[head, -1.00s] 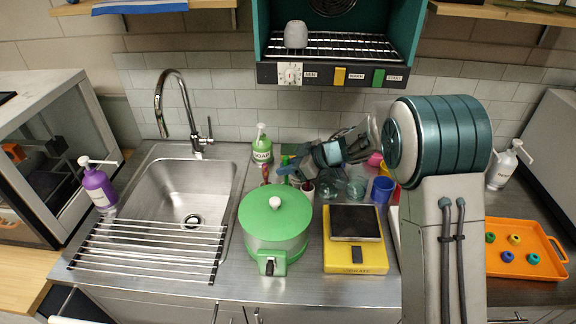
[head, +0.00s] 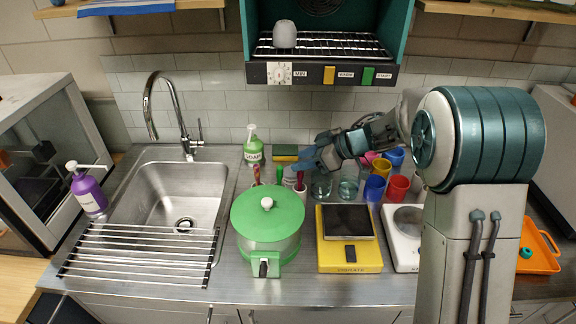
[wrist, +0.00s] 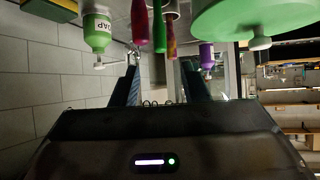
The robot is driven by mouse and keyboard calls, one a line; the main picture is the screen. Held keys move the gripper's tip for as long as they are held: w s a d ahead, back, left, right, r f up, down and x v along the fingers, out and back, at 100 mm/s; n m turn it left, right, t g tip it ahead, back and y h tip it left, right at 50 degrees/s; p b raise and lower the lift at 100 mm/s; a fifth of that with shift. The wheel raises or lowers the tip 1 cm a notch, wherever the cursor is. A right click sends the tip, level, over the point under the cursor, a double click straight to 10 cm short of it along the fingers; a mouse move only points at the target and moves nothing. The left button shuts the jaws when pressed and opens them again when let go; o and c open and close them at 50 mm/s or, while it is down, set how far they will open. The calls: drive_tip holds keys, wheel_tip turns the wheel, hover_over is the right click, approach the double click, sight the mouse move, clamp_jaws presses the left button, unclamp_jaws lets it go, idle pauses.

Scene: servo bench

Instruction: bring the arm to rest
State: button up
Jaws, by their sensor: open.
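My gripper (head: 303,160) is over the back of the counter, above and behind the green-lidded pot (head: 268,218). In the wrist view its two fingers (wrist: 158,85) stand apart with nothing between them. The wrist view also shows the green soap bottle (wrist: 98,28), several coloured handles (wrist: 159,28) and the pot's green lid (wrist: 240,15). My arm reaches in from the right, and its large teal joint hides part of the counter's right side.
A sink (head: 178,195) with a drying rack (head: 140,255) is on the left. A yellow scale (head: 349,258), glass jars (head: 348,183) and coloured cups (head: 397,187) stand right of the pot. An oven-like unit (head: 322,72) hangs above. An orange tray (head: 540,262) is at the right.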

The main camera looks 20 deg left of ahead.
drive_tip(key=v, duration=0.5)
drive_tip(key=shift+d+r, duration=0.1)
idle(0.6)
